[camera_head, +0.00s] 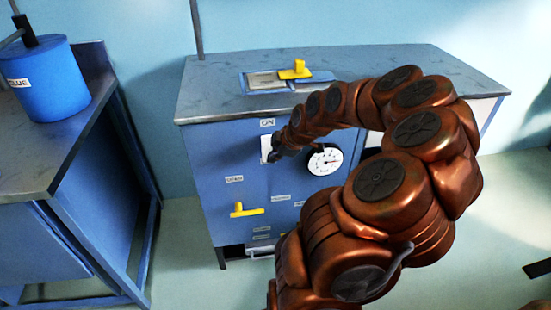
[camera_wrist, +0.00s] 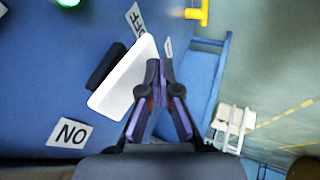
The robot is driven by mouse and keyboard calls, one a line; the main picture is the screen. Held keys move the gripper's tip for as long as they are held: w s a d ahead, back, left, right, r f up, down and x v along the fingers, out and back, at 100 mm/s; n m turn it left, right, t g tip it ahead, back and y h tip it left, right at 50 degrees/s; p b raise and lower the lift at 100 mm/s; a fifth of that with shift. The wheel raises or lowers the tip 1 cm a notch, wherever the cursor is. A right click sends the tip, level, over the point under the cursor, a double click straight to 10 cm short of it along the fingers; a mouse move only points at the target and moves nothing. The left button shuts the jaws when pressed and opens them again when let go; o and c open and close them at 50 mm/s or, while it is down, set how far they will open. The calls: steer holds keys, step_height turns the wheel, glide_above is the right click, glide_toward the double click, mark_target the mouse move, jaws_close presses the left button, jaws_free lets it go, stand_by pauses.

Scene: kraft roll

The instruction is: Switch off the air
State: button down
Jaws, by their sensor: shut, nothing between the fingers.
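A blue cabinet (camera_head: 219,158) with a grey top has a white switch plate (camera_head: 266,148) on its front, below an ON label (camera_head: 267,122). In the wrist view the white switch piece (camera_wrist: 126,78) lies between the ON label (camera_wrist: 69,133) and a partly hidden OFF label (camera_wrist: 135,20). A black part (camera_wrist: 106,66) runs along its left side. My gripper (camera_head: 276,154) is at the switch in the head view. In the wrist view my gripper (camera_wrist: 160,64) is shut and empty, its tips overlapping the switch's right edge. I cannot tell whether they touch.
A pressure gauge (camera_head: 325,160) sits right of the switch. A yellow handle (camera_head: 246,210) sticks out lower on the front, another yellow handle (camera_head: 297,70) on the top. A green light (camera_wrist: 68,2) glows. A blue pot (camera_head: 50,80) stands on the left bench.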

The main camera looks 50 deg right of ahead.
steer(key=shift+w+d+f, duration=0.1)
steer(key=shift+f, duration=0.05)
stand_by(0.3)
steer(key=b, duration=0.3)
steer(key=shift+w+d+f+t+h, duration=0.1)
steer(key=shift+w+d+t+h, duration=0.05)
steer(key=shift+w+t+h, duration=0.2)
steer(key=shift+s, duration=0.1)
